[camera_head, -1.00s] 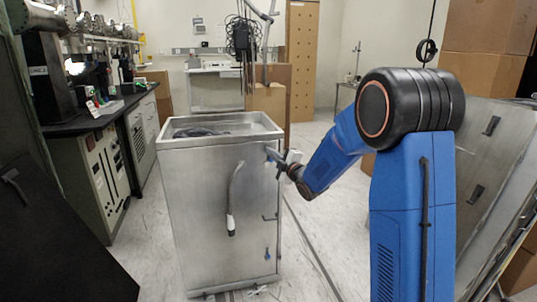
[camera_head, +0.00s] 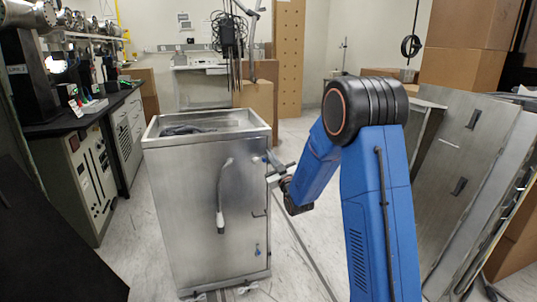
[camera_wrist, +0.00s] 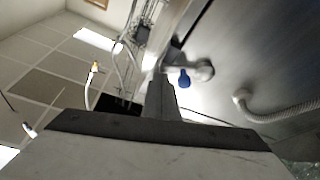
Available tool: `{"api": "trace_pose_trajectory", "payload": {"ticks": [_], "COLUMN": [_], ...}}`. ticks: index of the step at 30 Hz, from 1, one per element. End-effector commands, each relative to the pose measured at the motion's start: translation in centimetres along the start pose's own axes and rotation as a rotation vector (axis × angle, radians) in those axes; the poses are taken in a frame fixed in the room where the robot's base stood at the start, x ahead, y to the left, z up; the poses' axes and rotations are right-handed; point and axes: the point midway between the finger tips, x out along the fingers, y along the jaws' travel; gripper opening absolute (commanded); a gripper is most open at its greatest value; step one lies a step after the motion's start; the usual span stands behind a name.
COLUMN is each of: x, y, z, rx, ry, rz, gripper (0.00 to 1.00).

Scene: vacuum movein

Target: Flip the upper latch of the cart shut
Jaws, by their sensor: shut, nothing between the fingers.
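The metal cart (camera_head: 190,220) stands left of centre with its door side toward me. Its upper latch (camera_head: 256,160) is a small pale piece with a blue tip near the door's upper right edge. In the wrist view the latch (camera_wrist: 203,71) shows its pale body, and its blue knob (camera_wrist: 184,79) is just right of the fingertips. My gripper (camera_head: 268,158) is shut and empty at the cart's upper right edge. In the wrist view the closed fingers (camera_wrist: 162,92) are close to the knob; I cannot tell whether they touch.
A lower latch (camera_head: 257,250) with a blue part sits low on the door. A grey hose-like handle (camera_head: 221,200) hangs on the door. Metal panels (camera_head: 470,150) lean at right. A dark bench (camera_head: 80,125) with equipment stands at left.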

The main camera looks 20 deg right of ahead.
Motion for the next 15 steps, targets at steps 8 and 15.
{"api": "trace_pose_trajectory", "payload": {"ticks": [8, 15], "x": [-0.4, -0.5], "y": [0.1, 0.1], "z": [1.1, 1.5], "rx": [0.101, 0.099], "ry": [-0.001, -0.001], "rz": [0.036, 0.035], "gripper": [0.00, 0.00]}}
